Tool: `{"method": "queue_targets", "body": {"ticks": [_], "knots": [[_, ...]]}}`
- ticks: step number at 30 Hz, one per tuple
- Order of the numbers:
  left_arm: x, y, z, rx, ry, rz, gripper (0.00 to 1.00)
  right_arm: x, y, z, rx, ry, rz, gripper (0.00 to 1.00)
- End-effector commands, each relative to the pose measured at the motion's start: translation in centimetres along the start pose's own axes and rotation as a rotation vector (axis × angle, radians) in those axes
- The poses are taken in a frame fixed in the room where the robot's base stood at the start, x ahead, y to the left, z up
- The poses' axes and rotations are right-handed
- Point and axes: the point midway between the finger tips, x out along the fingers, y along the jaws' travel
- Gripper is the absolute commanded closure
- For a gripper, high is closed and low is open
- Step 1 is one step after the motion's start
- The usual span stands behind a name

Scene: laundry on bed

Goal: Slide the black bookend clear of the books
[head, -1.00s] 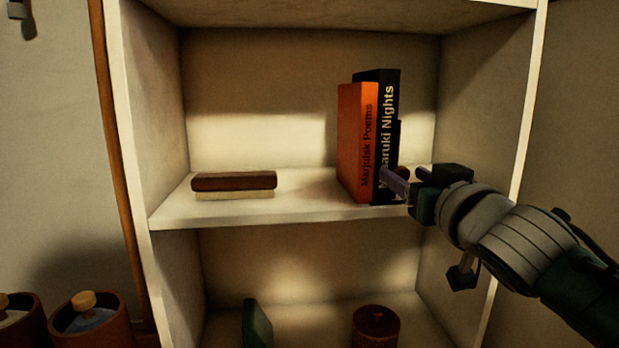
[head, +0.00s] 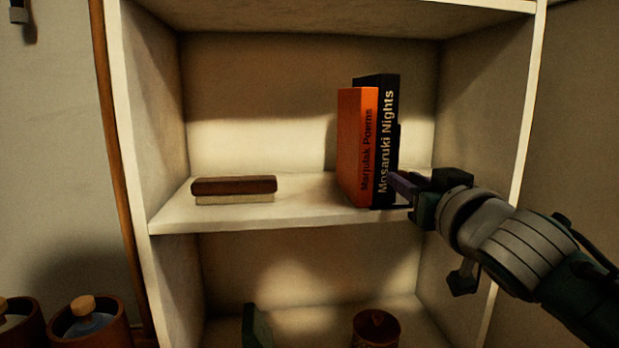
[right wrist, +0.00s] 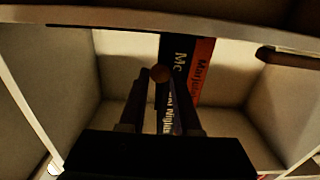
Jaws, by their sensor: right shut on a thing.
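The black bookend (head: 397,145) stands upright against the right side of the black book Mosaruki Nights (head: 385,125) on the middle shelf. It shows only as a thin dark edge, lower than the book. The orange book Marjulak Poems (head: 357,145) stands touching the black book's left side. My right gripper (head: 402,187) is at the lower front of the bookend, shut on it. In the right wrist view a round brown knob (right wrist: 160,73) sits at the fingertips, and the fingers hide much of the bookend. My left gripper is not in view.
The middle shelf (head: 300,215) has free room left of the books and a narrow gap to the right wall. A brown-topped flat block (head: 234,186) lies at the left. Below are a round brown container (head: 376,325) and a green object (head: 256,325).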

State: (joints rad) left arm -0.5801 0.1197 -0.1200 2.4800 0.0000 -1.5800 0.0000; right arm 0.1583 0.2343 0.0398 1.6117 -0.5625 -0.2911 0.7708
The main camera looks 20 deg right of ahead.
Motion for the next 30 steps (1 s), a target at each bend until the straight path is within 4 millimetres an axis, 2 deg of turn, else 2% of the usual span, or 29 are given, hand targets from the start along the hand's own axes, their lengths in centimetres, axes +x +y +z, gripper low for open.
{"method": "queue_targets", "body": {"ticks": [23, 26, 30], "knots": [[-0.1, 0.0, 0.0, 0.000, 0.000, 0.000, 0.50, 0.0, 0.1, 0.0, 0.000, -0.001, 0.000, 1.00], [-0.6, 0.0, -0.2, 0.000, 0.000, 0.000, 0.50, 0.0, 1.1, -0.1, -0.002, -0.003, 0.001, 1.00], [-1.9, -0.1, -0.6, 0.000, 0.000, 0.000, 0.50, 0.0, 4.5, -0.3, -0.006, -0.007, 0.004, 1.00]]}}
